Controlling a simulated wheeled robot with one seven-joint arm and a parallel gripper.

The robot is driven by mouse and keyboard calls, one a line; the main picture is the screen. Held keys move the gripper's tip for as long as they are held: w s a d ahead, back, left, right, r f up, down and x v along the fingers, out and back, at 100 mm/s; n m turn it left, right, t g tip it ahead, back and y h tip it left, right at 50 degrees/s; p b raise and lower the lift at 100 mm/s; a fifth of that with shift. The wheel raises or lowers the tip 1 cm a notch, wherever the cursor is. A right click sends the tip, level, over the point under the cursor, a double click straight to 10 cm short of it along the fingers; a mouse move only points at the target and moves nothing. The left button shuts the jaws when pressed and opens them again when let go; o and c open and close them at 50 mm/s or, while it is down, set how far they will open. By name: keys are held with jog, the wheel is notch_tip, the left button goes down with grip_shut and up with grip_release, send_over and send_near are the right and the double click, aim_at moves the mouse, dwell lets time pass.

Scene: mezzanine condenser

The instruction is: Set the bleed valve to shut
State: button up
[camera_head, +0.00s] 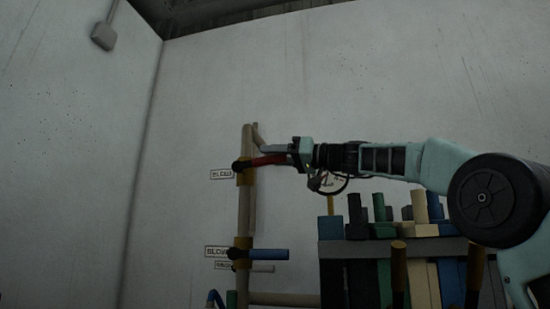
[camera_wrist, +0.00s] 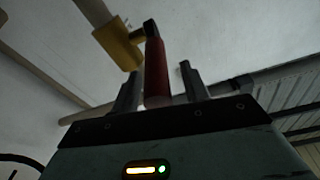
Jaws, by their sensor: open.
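A valve with a red lever handle (camera_wrist: 156,75) sits on a yellow body (camera_head: 246,172) on a vertical tan pipe. A small label (camera_head: 221,174) beside it starts with "BL"; the rest is hard to read. In the head view the red lever (camera_head: 268,160) points right, roughly across the pipe. My gripper (camera_head: 272,153) is at the lever's outer part. In the wrist view my gripper (camera_wrist: 160,85) is open, with the lever lying between its two fingers and a gap showing on the right. Contact with the left finger cannot be told.
Lower on the same pipe is a second valve with a blue lever (camera_head: 268,254) and a label (camera_head: 216,252). A grey rack (camera_head: 400,248) of several coloured upright pieces stands at the lower right. The wall above is bare.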

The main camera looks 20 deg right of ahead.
notch_tip(320, 180, up, 9)
jog(key=p, duration=0.5)
jog(key=shift+r, duration=0.1)
